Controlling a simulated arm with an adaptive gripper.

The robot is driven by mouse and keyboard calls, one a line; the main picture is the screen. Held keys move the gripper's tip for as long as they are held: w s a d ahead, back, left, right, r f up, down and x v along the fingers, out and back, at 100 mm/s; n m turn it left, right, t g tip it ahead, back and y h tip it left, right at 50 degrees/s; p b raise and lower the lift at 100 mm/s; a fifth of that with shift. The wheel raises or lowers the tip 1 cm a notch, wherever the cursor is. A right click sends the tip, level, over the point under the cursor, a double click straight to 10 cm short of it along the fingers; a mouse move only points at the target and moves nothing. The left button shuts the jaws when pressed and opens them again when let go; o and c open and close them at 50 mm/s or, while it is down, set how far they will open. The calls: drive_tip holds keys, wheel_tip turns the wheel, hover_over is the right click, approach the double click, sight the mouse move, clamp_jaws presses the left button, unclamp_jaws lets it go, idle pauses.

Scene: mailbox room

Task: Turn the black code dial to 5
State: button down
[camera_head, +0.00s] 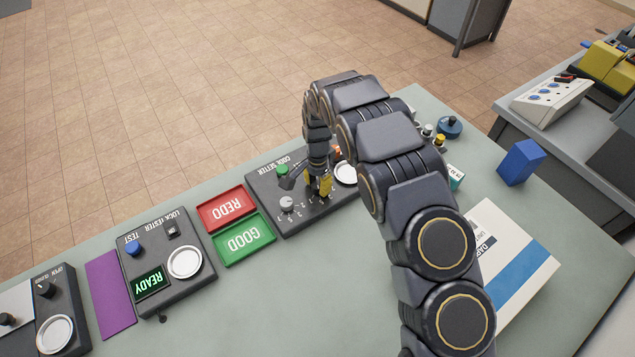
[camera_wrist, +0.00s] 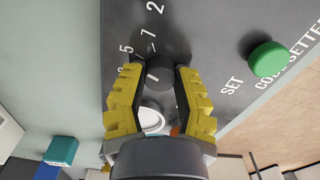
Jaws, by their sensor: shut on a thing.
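The black code dial (camera_wrist: 160,73) sits on the dark code setter box (camera_head: 262,194), with a white mark on its top. My gripper (camera_wrist: 159,70) has its two yellow fingers shut on the dial, one on each side. In the head view my gripper (camera_head: 319,187) stands over the box and hides most of the dial. White digits lie beside the dial in the wrist view, a 5 and a 2 among them. The fingers cover part of the scale, so I cannot tell which digit the dial points to.
A white parcel (camera_head: 512,264) lies right of my arm.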

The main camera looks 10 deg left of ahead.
sight(318, 185)
drive_tip(key=shift+f, duration=0.1)
drive_tip(key=c, duration=0.7)
unclamp_jaws()
wheel_tip(318, 185, up, 12)
drive_tip(key=shift+r, duration=0.1)
